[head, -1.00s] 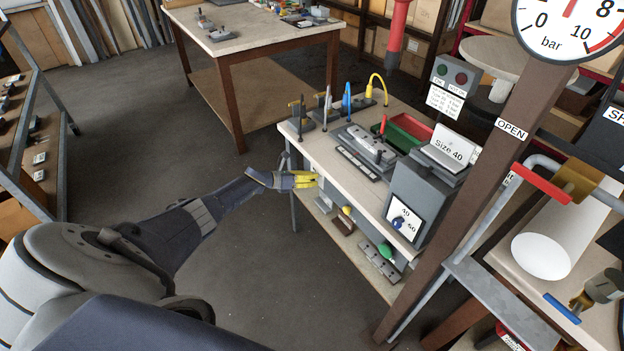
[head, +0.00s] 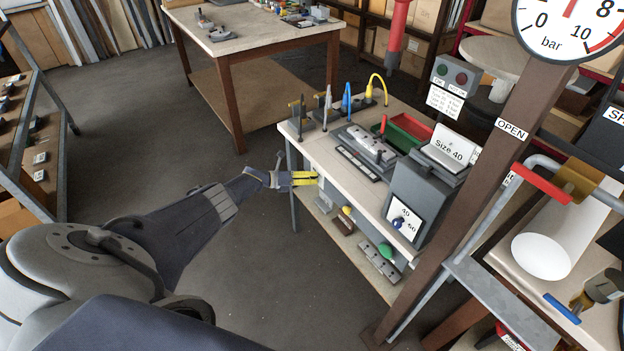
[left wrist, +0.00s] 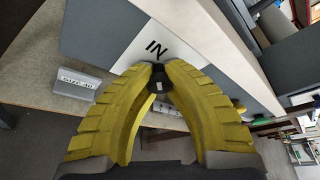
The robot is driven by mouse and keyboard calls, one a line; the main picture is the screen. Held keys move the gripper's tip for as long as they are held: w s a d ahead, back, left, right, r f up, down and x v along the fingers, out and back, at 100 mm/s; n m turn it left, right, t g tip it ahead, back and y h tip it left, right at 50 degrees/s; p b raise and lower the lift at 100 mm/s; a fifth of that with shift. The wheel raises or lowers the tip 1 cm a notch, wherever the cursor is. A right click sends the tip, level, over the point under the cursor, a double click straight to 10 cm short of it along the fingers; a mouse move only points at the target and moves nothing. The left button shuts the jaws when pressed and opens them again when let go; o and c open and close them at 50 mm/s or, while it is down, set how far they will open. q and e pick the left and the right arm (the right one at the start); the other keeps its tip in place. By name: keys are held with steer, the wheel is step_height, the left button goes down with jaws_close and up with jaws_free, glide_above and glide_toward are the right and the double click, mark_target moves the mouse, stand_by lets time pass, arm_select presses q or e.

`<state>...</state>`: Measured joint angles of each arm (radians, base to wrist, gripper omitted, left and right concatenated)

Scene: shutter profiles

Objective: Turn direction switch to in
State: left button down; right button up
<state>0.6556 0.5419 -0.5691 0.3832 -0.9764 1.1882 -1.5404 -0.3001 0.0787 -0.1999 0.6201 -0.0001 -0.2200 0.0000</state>
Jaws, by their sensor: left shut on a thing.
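My left gripper (head: 305,178) has yellow fingers and reaches the front left edge of the workbench (head: 327,153). In the left wrist view its fingertips (left wrist: 158,69) are closed on a small dark knob, the direction switch (left wrist: 157,86). The fingers hide part of the switch. A white label reading "IN" (left wrist: 156,48) sits on the grey panel just beyond the fingertips. The switch itself cannot be made out in the head view, so its exact setting is unclear. My right gripper is not in view.
The floor left of the bench is clear.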

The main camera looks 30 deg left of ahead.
arm_select(q)
steer(key=shift+f, duration=0.1)
steer(key=c, duration=1.4)
jaws_free()
steer(key=shift+s+a, duration=0.1)
steer(key=shift+s, duration=0.05)
steer(key=v, duration=1.1)
steer(key=shift+s+a+r, duration=0.25)
steer(key=shift+r, duration=0.05)
